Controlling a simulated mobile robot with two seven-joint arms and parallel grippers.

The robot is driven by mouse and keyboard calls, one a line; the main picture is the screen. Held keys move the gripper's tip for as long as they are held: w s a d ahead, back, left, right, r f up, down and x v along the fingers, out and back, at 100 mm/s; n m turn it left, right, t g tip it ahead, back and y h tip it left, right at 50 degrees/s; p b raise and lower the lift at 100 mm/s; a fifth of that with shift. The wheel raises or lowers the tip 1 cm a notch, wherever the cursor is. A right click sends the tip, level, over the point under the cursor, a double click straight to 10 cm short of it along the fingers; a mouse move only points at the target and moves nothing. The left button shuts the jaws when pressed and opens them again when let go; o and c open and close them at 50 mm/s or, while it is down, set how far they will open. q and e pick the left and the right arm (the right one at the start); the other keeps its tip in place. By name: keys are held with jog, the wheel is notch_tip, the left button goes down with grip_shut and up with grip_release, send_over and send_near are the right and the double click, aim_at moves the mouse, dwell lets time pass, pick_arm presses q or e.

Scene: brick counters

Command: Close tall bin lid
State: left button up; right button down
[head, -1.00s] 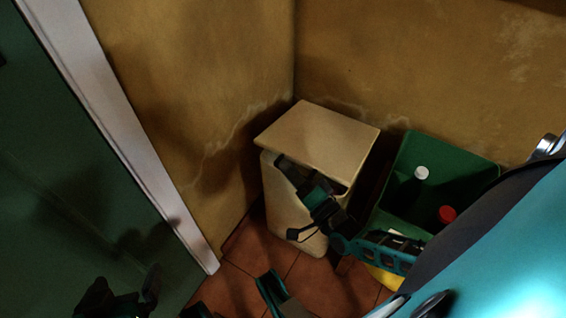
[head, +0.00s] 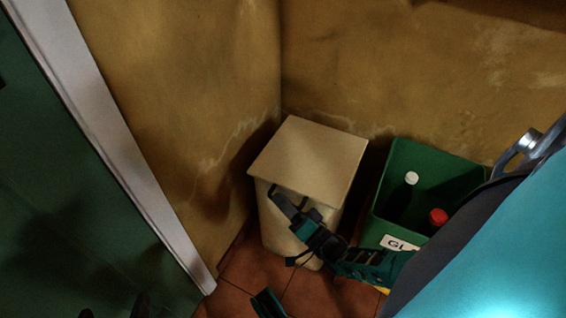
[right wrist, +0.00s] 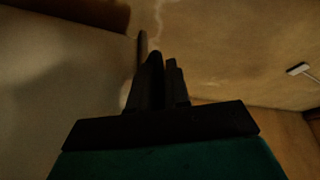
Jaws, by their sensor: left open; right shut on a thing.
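The tall bin (head: 275,225) is cream and stands in the corner. Its flat cream lid (head: 310,155) lies over the top, with no clear gap at the front edge. My right gripper (head: 277,196) is at the front of the bin, with its fingertips at the lid's front edge. In the right wrist view its dark fingers (right wrist: 162,80) are close together, beside a pale surface on the left; what lies between them is hard to see. My left gripper (head: 115,310) shows only as dark fingertips, apart, at the bottom left, away from the bin.
A green open bin (head: 385,227) with a white-capped and a red-capped bottle stands just right of the tall bin. Yellow walls close in behind. A pale door frame (head: 130,170) and a green door (head: 60,220) are at the left. Some tiled floor (head: 240,290) is free in front.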

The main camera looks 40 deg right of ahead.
jog(key=shift+f, duration=0.3)
jog(key=c, duration=1.2)
grip_release()
pick_arm(q)
jog(key=shift+f, duration=0.1)
pick_arm(e)
jog(key=shift+o, duration=0.2)
notch_tip(320, 180, up, 4)
jog(key=p, duration=0.3)
jog(key=shift+r, duration=0.15)
pick_arm(q)
notch_tip(320, 180, up, 8)
jog(key=s+a+p, duration=0.1)
jog(key=a+p, duration=0.1)
jog(key=p, duration=0.6)
jog(key=shift+y+p, duration=0.4)
pick_arm(e)
notch_tip(320, 180, up, 16)
pick_arm(q)
jog(key=shift+w+d+r, duration=0.15)
jog(key=shift+w+r, duration=0.1)
jog(key=shift+r, duration=0.05)
